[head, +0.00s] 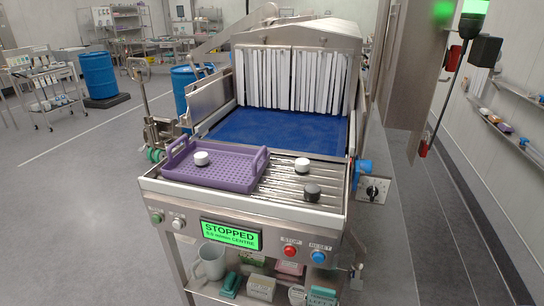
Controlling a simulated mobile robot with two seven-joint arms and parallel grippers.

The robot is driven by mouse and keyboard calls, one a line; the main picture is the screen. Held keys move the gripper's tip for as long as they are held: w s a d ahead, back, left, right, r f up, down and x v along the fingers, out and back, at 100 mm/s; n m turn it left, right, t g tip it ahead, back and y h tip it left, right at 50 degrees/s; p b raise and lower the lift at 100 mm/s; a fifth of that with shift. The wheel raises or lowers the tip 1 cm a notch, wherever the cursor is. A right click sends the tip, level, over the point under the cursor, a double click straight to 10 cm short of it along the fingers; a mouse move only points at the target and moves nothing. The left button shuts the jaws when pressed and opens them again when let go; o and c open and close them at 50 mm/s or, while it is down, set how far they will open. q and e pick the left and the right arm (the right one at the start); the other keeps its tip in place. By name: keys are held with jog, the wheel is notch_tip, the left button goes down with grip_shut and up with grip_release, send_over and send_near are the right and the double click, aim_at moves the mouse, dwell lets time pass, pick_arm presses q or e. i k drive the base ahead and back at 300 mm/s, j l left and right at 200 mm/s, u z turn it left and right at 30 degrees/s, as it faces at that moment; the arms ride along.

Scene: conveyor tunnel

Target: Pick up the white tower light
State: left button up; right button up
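A tower light (474,8) shows at the top right, cut off by the picture's upper edge. Small white round pieces also show: one white piece (201,158) lies in the purple tray (236,178), and another white piece (302,165) stands on the rollers to the right of the tray. I cannot tell whether either is a tower light. Neither of my grippers is in view.
A black round piece (312,191) stands on the metal rollers (284,184). Behind them is the blue belt (280,128), leading to white strip curtains (292,80). The front panel display (230,235) reads STOPPED. A shelf below holds a mug (210,263) and small boxes.

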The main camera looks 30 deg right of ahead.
aim_at(301, 164)
jog(key=z, duration=1.55)
